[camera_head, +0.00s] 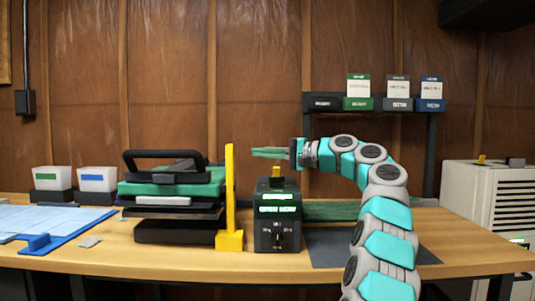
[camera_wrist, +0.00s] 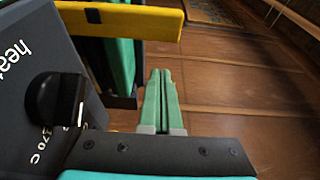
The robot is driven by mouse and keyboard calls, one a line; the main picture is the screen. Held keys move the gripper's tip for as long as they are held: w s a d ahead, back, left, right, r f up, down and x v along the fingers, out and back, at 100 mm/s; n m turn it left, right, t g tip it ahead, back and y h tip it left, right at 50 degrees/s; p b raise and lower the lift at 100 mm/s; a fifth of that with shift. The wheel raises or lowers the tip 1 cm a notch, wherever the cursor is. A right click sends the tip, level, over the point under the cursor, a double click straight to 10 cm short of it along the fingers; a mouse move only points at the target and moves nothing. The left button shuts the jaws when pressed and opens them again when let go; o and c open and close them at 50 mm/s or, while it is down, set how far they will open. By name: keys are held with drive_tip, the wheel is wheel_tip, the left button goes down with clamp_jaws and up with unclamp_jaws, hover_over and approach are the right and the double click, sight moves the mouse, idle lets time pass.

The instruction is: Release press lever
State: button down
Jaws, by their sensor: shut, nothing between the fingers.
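The press (camera_head: 165,198) has a black top handle, green and dark layers and a dark base. The yellow lever (camera_head: 230,185) stands upright at its right side on a yellow foot; in the wrist view a yellow bar (camera_wrist: 120,18) crosses the top left. My gripper (camera_head: 268,152) is shut and empty, its green fingers pointing left. In the head view it is level with the lever's upper end, a gap to its right, above the dark control box (camera_head: 277,222). The shut fingers also show in the wrist view (camera_wrist: 163,100), apart from the yellow bar.
The control box has lit green displays and a black knob (camera_wrist: 57,98). A rack with labelled boxes (camera_head: 397,103) stands behind my arm. A pale cabinet (camera_head: 490,200) is at right.

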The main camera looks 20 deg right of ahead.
drive_tip(key=a+b, duration=0.3)
drive_tip(key=a, duration=0.3)
drive_tip(key=shift+b, duration=0.35)
drive_tip(key=shift+s+a, duration=0.15)
drive_tip(key=shift+s, duration=0.1)
idle(0.4)
